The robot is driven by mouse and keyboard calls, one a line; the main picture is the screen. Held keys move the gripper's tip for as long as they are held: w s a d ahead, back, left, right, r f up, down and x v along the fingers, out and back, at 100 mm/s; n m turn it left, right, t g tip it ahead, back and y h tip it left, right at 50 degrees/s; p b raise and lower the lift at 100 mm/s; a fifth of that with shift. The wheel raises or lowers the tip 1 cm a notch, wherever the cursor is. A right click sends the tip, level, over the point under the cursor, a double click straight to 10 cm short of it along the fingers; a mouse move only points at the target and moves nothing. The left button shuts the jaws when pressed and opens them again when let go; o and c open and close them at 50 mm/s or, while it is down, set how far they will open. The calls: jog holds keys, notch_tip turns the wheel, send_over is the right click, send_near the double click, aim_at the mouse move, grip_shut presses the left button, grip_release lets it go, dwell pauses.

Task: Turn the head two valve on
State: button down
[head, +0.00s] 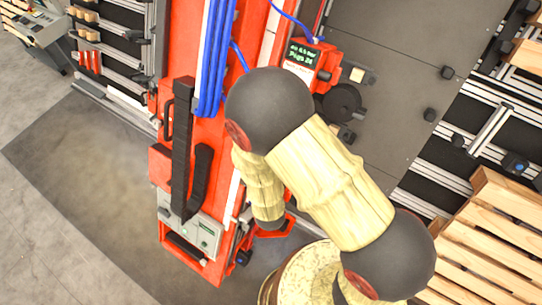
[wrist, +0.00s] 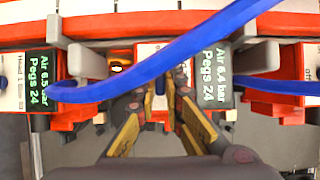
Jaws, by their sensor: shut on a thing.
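In the wrist view my gripper (wrist: 161,88) has its two dark and yellow fingers close together on a small part between two displays. I take this part to be a valve handle (wrist: 160,84); only a narrow bluish piece shows between the fingers. The left display (wrist: 41,78) reads Air 6.5 bar, Pegs 24, with a Head 1 label beside it. The right display (wrist: 212,75) reads Air 6.4 bar, Pegs 24. Its head label and the handle's setting are not readable. In the head view my arm hides the gripper and the handle.
Grey brackets (wrist: 88,62) stand on both sides. In the head view, blue hoses (head: 212,60) run down the red gantry (head: 184,100), and a wooden pallet (head: 490,235) stands at the right. The floor at left is clear.

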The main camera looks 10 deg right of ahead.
jog(key=c, duration=1.9)
grip_release()
jog(key=v, duration=1.2)
